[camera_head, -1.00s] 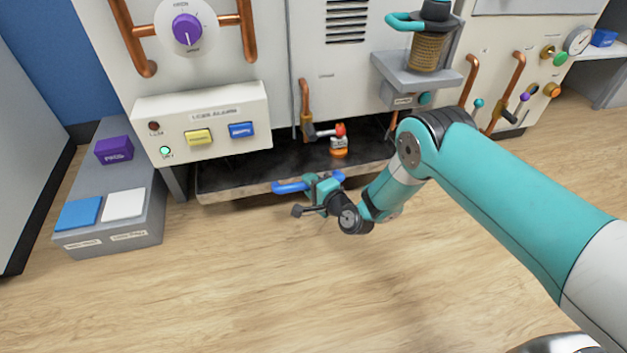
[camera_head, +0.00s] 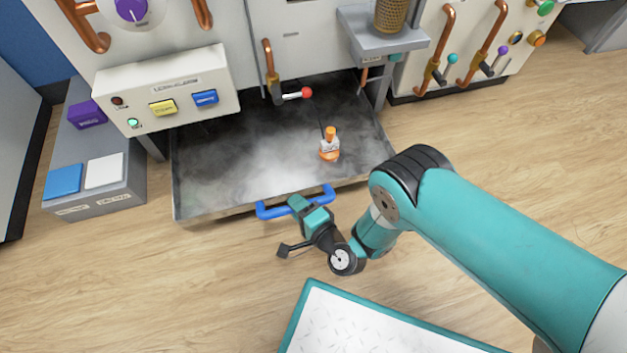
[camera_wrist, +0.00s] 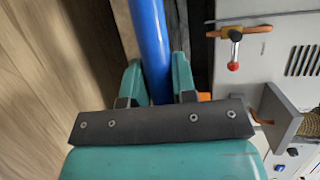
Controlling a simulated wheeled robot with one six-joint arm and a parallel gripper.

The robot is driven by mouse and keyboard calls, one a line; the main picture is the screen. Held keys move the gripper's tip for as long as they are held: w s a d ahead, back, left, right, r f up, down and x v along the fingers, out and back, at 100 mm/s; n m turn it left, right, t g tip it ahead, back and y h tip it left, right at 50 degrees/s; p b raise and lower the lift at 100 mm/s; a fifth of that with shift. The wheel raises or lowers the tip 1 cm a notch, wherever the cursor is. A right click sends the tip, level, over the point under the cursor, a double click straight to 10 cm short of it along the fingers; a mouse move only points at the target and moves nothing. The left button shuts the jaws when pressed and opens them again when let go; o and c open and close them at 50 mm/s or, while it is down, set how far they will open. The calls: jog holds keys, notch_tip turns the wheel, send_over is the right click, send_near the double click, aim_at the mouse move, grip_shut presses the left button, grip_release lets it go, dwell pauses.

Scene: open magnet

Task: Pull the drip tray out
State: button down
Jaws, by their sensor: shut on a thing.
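The drip tray (camera_head: 215,208) is a wide, shallow grey metal tray that sticks well out from under the machine, low over the floor. A blue bar handle (camera_head: 272,209) runs along its front edge. My gripper (camera_head: 298,202) is shut on the handle near its middle. In the wrist view the blue handle (camera_wrist: 148,35) passes between both teal fingers of my gripper (camera_wrist: 157,82). A small white and orange bottle (camera_head: 329,148) stands upright in the tray at the right. Pale mist lies over the tray floor.
A copper pipe with a red-tipped lever (camera_head: 300,94) hangs over the tray's back. The alarm panel (camera_head: 170,92) overhangs its left side. Wood floor (camera_head: 180,290) in front is clear.

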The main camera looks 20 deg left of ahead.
jog(key=shift+s+d, duration=0.3)
jog(key=shift+d, duration=0.05)
jog(key=c, duration=0.9)
grip_release()
jog(key=shift+c, duration=0.2)
jog(key=shift+s, duration=0.1)
jog(key=p+v, duration=1.7)
jog(key=p, duration=0.1)
jog(key=shift+p, duration=0.3)
jog(key=shift+d+r, duration=0.1)
